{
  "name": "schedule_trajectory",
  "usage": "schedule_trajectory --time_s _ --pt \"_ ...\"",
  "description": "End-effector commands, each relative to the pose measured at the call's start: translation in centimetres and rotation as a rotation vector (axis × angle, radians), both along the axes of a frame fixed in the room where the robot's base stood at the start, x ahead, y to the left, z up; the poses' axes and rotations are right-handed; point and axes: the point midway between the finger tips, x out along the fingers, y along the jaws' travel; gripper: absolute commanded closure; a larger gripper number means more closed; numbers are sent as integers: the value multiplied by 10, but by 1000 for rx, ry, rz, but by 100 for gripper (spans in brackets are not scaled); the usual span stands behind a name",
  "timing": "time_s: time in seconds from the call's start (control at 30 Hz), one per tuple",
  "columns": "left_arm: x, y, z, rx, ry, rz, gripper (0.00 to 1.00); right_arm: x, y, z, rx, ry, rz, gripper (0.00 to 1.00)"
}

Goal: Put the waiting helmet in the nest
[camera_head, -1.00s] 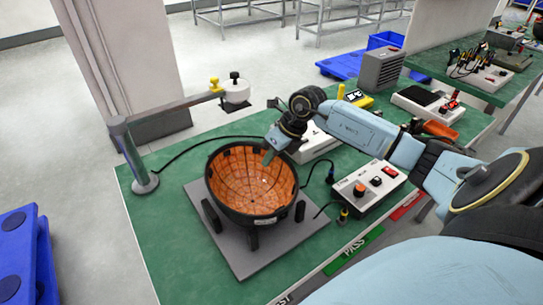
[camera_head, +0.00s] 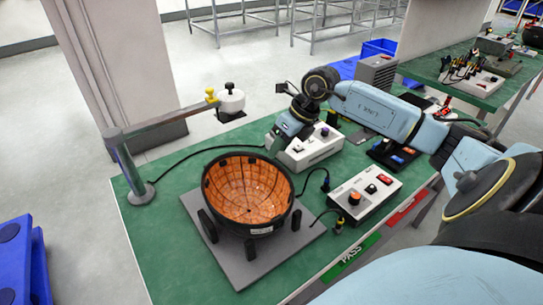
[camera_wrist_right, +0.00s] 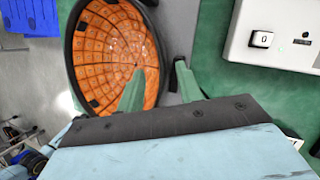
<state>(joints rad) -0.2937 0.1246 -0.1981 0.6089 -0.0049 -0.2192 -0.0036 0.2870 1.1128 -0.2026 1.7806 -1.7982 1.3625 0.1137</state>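The helmet (camera_head: 245,190) is a dark bowl, open side up, with an orange gridded lining. It sits among the short black posts of the nest, on the nest's grey base plate (camera_head: 240,272). It also shows in the right wrist view (camera_wrist_right: 110,50). Its underside and contact with the nest are mostly hidden. My right gripper (camera_head: 274,143) is just beyond the helmet's back right rim. My left gripper is not in view.
A post with a swing arm (camera_head: 170,118) and white round head stands at the back left. A white box (camera_head: 312,148) is beside my right gripper, and a control box (camera_head: 365,192) with knobs stands right of the nest. Cables cross the green table (camera_head: 150,225). Its left front is clear.

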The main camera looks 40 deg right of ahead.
Motion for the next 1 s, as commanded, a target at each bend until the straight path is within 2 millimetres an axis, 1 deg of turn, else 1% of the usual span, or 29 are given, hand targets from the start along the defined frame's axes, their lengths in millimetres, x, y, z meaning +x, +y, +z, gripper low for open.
schedule_trajectory --time_s 0.03,0.1,0.2,0.3,0.57,1.0 --pt "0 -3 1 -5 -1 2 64 -3 -4 10 -5 0 1 64" --pt "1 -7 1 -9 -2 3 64 -7 -7 19 -3 1 -1 64" --pt "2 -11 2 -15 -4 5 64 -11 -9 29 -2 0 -1 64" --pt "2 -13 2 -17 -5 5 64 -12 -10 34 1 1 0 64" --pt "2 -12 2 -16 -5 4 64 -13 -11 36 1 0 -1 64" --pt "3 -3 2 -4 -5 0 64 -13 -11 36 1 0 0 64"
